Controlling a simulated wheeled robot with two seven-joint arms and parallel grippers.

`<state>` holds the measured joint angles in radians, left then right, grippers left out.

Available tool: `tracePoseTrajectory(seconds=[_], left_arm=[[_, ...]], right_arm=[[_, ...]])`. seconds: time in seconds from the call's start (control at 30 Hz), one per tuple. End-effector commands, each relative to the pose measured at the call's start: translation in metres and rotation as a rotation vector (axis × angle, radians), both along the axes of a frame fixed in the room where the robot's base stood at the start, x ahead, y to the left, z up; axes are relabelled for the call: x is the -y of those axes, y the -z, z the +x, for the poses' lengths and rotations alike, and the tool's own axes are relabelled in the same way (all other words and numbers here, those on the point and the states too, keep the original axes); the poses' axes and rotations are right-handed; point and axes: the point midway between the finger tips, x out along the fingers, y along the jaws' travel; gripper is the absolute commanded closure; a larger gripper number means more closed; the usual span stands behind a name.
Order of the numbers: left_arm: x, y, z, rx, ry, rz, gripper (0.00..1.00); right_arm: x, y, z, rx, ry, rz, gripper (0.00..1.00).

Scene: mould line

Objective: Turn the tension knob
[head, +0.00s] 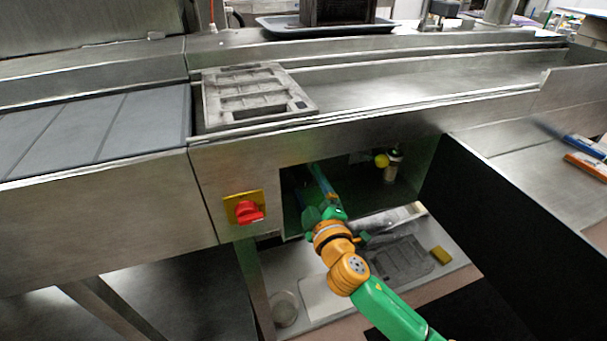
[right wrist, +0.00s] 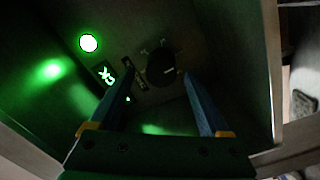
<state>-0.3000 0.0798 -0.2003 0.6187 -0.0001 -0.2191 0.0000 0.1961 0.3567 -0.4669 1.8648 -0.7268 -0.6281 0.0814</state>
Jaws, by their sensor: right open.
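The tension knob (right wrist: 161,69) is a round black dial with a pale pointer line, inside a dark recess lit green. In the right wrist view it lies just beyond and between the tips of my right gripper (right wrist: 161,88). The blue fingers are apart, with nothing between them that I can see touching. In the head view my right gripper (head: 318,178) reaches into the open bay under the conveyor, and the knob itself is hidden there. My left gripper is not in view.
A glowing green lamp (right wrist: 89,43) and a small green-lit marking (right wrist: 105,73) are left of the knob. A red rotary switch (head: 249,212) on a yellow plate sits left of the bay. A grey mould (head: 215,103) lies on the line. A black panel (head: 500,215) bounds the bay's right.

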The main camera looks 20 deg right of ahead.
Motion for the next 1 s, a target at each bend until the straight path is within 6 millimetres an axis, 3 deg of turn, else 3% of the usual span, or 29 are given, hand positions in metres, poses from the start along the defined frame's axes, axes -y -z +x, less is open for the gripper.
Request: tracePoseTrajectory(seconds=[0.13,0.4,0.7,1.0], left_arm=[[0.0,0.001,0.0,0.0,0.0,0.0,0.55],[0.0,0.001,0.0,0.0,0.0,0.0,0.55],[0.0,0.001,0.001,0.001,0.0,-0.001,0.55],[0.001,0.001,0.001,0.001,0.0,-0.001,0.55]], right_arm=[[0.001,0.0,0.02,-0.001,0.001,0.0,0.2],[0.0,0.0,0.024,-0.001,0.0,0.001,0.2],[0.0,0.0,0.023,-0.001,0.0,0.001,1.0],[0.0,0.0,0.023,-0.002,0.0,0.041,1.0]])
